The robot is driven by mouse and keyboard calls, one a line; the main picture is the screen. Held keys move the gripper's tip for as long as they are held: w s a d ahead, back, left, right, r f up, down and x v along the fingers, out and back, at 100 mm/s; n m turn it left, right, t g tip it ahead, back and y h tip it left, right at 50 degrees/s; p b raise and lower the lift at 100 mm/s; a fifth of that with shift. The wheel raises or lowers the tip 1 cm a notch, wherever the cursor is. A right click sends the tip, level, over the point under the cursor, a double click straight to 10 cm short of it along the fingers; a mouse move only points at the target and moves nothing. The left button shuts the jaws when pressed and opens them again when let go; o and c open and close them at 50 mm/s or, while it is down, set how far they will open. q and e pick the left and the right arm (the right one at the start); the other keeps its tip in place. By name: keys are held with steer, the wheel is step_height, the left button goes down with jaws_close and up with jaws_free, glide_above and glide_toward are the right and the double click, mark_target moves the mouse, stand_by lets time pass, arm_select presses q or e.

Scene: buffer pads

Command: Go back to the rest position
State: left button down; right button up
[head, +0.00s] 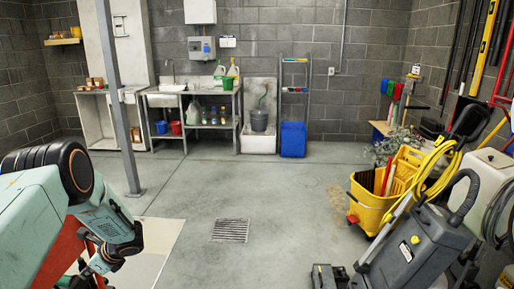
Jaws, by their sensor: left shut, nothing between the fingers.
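My left arm comes in from the left edge, pale green with dark joints. My left gripper (90,276) is low in the head view near the bottom left, over a pale board or mat on the floor. Its fingers are small, dark and partly hidden by the wrist; it is shut and holds nothing that I can see. My right arm and right gripper are not in view.
A grey post (118,100) stands beyond my left arm. A yellow mop bucket (372,207) and a grey floor machine (410,248) crowd the right. A steel sink bench (205,97) and a blue bin (293,139) line the back wall. The middle floor around the drain (230,230) is clear.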

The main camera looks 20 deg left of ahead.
arm_select(q)
steer(key=s+d+f+n+t+h+b, duration=0.15)
steer(key=d+f+n+h, duration=0.25)
steer(key=d, duration=0.7)
steer(key=s+d+f+n+t+h, duration=0.1)
steer(key=s+d+f+n+h, duration=0.3)
steer(key=d, duration=0.7)
steer(key=s+d+f+n+t+h+b, duration=0.1)
steer(key=s+d+f+n+h, duration=0.3)
steer(key=d, duration=0.8)
steer(key=s+d+n+y+b, duration=0.1)
steer(key=s+d+b, duration=0.1)
steer(key=s, duration=0.5)
steer(key=s+d+n+g+y+b, duration=0.1)
steer(key=s+d, duration=0.3)
steer(key=s, duration=0.4)
steer(key=shift+s+f+n+b, duration=0.25)
steer(key=shift+n+b, duration=0.25)
steer(key=shift+n, duration=0.3)
steer(key=shift+a, duration=0.1)
steer(key=shift+w, duration=0.2)
